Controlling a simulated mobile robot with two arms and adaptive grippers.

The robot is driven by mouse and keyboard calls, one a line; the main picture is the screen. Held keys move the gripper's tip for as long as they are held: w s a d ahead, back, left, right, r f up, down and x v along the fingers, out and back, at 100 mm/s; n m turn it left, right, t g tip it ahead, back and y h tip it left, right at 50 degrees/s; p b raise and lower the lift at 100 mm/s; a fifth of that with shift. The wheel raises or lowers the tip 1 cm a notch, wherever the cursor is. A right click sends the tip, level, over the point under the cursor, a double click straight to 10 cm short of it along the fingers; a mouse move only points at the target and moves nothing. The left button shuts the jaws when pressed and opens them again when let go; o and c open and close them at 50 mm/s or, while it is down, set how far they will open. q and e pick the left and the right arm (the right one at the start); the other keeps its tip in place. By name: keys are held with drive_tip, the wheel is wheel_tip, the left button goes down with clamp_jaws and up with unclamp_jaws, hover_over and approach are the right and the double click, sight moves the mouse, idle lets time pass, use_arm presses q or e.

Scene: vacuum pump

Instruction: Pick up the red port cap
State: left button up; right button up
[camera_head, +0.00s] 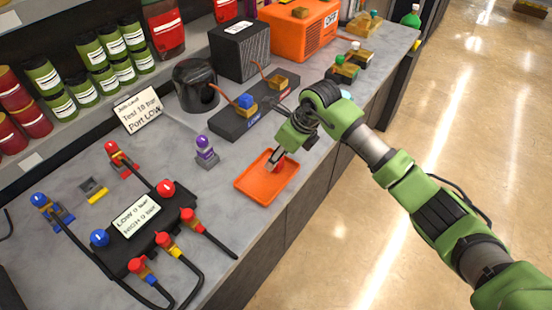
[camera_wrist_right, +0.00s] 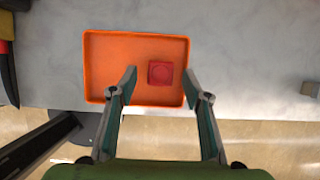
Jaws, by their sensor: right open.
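The red port cap (camera_wrist_right: 160,73) is a small square red piece lying in the orange tray (camera_wrist_right: 105,60) in the right wrist view. In the head view the tray (camera_head: 256,191) lies near the counter's front edge, and the cap (camera_head: 270,166) is mostly hidden by my right gripper (camera_head: 276,161). My right gripper (camera_wrist_right: 159,87) is open, its two fingertips on either side of the cap with gaps to both. I cannot tell how high the tips are above the tray. My left gripper is not in view.
A purple-topped valve piece (camera_head: 206,152) stands left of the tray. A black manifold (camera_head: 147,225) with hoses and red and blue knobs fills the lower left. A dark base with a blue connector (camera_head: 245,102) is behind. The floor is right of the counter.

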drive_tip(key=shift+w+a+f, duration=0.25)
drive_tip(key=shift+f, duration=0.4)
drive_tip(key=c, duration=1.2)
drive_tip(key=shift+r, duration=0.1)
